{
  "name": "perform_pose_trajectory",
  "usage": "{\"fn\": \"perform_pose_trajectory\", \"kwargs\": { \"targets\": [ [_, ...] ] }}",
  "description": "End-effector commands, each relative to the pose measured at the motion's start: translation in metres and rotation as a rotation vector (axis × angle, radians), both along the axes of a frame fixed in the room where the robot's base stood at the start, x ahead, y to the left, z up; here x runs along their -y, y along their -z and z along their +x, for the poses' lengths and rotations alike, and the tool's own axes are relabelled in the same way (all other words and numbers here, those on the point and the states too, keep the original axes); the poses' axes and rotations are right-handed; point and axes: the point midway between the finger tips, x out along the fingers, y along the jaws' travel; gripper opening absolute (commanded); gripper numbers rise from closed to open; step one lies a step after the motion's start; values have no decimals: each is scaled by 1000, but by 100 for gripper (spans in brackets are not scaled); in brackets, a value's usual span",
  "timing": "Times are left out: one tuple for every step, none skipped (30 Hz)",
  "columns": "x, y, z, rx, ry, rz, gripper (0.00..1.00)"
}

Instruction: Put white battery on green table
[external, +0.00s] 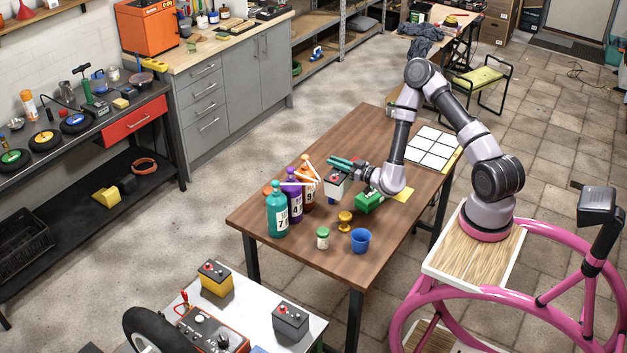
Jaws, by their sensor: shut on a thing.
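A white battery (333,190) with a dark top and a red terminal is at the middle of the brown wooden table (290,205), just right of the bottles. Whether the battery's underside touches the tabletop cannot be told. No table with a plainly green top shows. A low table (262,325) with a pale top at the bottom has a bit of green under its edge; a yellow battery (216,279) and a grey battery (290,320) stand on it.
Teal (277,215), purple and orange numbered bottles crowd the battery's left. A small jar (322,238), a brass-coloured piece (345,221), a blue cup (360,240) and a green object (370,202) stand nearby. A white tiled board (432,148) lies at the far end.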

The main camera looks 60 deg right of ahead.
Motion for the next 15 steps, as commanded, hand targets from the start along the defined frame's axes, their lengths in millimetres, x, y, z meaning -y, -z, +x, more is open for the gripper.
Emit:
{"fn": "perform_pose_trajectory", "kwargs": {
  "targets": [
    [-1, -6, -9, 1, -1, 1, 0],
    [-1, -9, -15, 1, -1, 1, 0],
    [-1, -12, -22, 1, -1, 1, 0],
    [0, -14, -26, 1, 1, 2, 0],
    [1, -16, -30, 1, 1, 2, 0],
    [1, -18, -34, 2, 1, 2, 0],
    [1, -19, -36, 2, 2, 3, 0],
    [1, -20, -38, 1, 2, 3, 0],
    [1, -21, -39, 2, 1, 1, 0],
    [0, -21, -39, 2, 0, 0, 0],
    [0, -21, -39, 2, -1, 0, 0],
    [0, -20, -39, 2, -1, -1, 0],
    [0, -20, -39, 2, -1, -2, 0],
    [-1, -21, -39, 3, -2, -1, 0],
    [0, -21, -38, 4, -1, -2, 0]
  ]
}}
